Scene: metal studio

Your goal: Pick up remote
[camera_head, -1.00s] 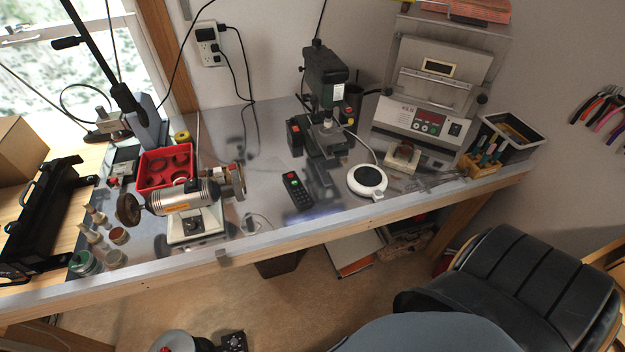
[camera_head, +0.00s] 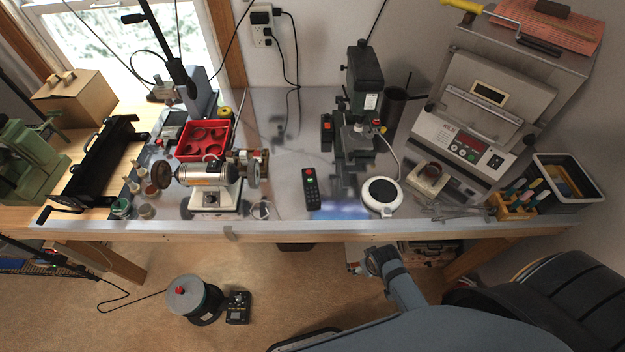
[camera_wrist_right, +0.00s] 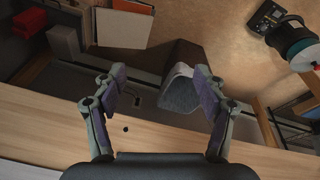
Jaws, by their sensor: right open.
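The remote (camera_head: 311,188) is a slim black handset with a red button and other small coloured buttons near its top. It lies on the metal bench top, between the polishing motor and the small drill press, close to the front edge. My right gripper (camera_wrist_right: 158,90) is open and empty in the right wrist view, its two fingers wide apart near the wooden bench edge. The remote does not show in that view. In the head view my right arm reaches up from below, short of the bench's front edge. My left gripper is not in view.
The polishing motor (camera_head: 208,175) stands left of the remote. The drill press (camera_head: 365,90) is behind it to the right, and a round white device (camera_head: 382,194) is at its right. A red tray (camera_head: 203,139) lies further left. Bare metal surrounds the remote.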

